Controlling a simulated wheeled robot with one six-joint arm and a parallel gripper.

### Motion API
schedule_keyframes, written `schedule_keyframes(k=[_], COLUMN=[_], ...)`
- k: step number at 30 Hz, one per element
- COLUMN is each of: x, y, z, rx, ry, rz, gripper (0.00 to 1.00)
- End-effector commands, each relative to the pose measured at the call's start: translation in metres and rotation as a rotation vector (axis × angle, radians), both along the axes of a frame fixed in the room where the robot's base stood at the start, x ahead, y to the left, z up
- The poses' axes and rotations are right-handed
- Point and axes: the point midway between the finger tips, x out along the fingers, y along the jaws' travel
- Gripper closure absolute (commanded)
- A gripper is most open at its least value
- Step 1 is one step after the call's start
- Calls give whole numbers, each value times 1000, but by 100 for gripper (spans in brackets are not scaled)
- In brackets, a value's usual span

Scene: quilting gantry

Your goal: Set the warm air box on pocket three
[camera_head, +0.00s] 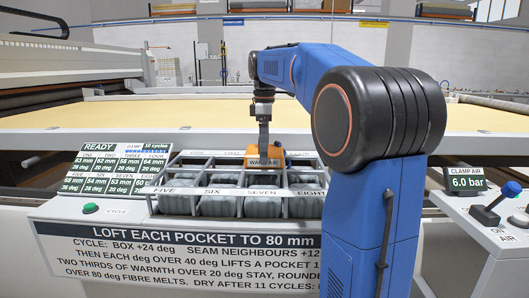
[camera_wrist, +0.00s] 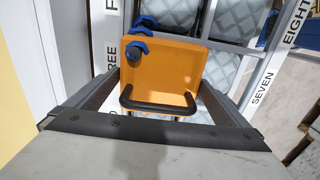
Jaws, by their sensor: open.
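The orange warm air box (camera_head: 263,158) is over the back row of the pocket rack, behind the front label SEVEN. In the wrist view the box (camera_wrist: 170,68) shows its flat orange top, a black bar handle (camera_wrist: 158,106) and blue fittings at one edge. It lies beside a back label ending in REE, which fits pocket three (camera_wrist: 113,57). Whether it rests fully on the rack is hard to tell. My gripper (camera_head: 264,143) is right above the box. Its open fingers (camera_wrist: 161,80) stand on either side of the handle, apart from it.
The pocket rack (camera_head: 238,193) holds grey quilted pads. A display (camera_head: 115,168) reads READY, and a green cycle button (camera_head: 90,208) is below it. A clamp air panel reading 6.0 bar (camera_head: 466,183) and a blue-handled lever (camera_head: 486,216) stand right. A wide yellowish bed (camera_head: 170,114) stretches behind.

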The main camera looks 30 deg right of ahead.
Motion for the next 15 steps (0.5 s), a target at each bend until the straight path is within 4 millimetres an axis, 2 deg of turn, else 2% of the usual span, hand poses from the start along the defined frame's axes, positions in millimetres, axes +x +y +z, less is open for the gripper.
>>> schedule_keyframes(k=[9, 15], x=[1, 1], y=[0, 0], z=[61, 91], rx=[-1, -1], ry=[-3, -1], rz=[0, 0], gripper=[0, 0])
